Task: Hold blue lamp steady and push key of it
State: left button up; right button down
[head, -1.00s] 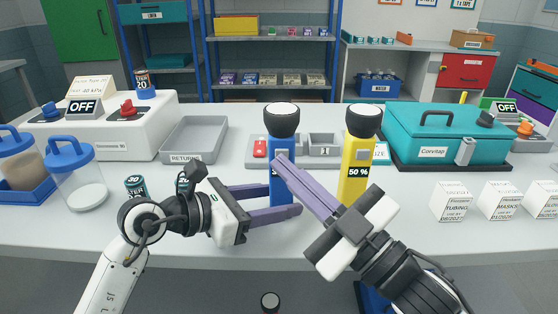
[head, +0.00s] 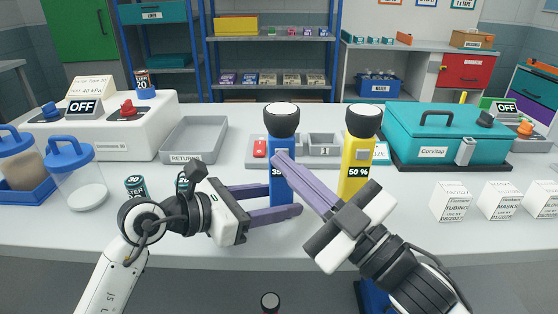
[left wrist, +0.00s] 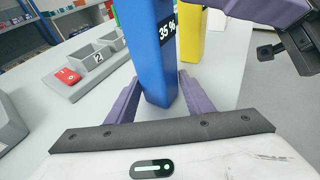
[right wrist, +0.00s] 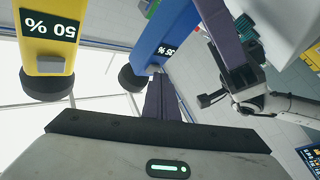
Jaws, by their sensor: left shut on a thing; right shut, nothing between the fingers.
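The blue lamp (head: 282,141) stands upright on the white table, with a black head and a label reading 35 %. My left gripper (head: 284,200) is shut around its lower body; the left wrist view shows the lamp (left wrist: 150,50) between the fingers. My right gripper (head: 282,156) is shut and empty. Its fingertips are at the grey key (head: 281,154) on the lamp's upper front and partly cover it. The right wrist view shows the fingertips (right wrist: 156,74) at the lamp (right wrist: 163,38), but I cannot tell whether the key is pressed in.
A yellow lamp (head: 356,160) reading 50 % stands close on the right, behind the right fingers. A grey stand (head: 320,163) with a red button is behind. A grey tray (head: 193,140) and clear jars are left; a teal case (head: 440,150) and white boxes (head: 452,202) are right.

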dwell(0.3)
jog(key=shift+s, duration=0.45)
jog(key=s, duration=0.6)
dwell(0.3)
pick_arm(q)
jog(key=o, duration=0.9)
jog(key=shift+c, duration=0.2)
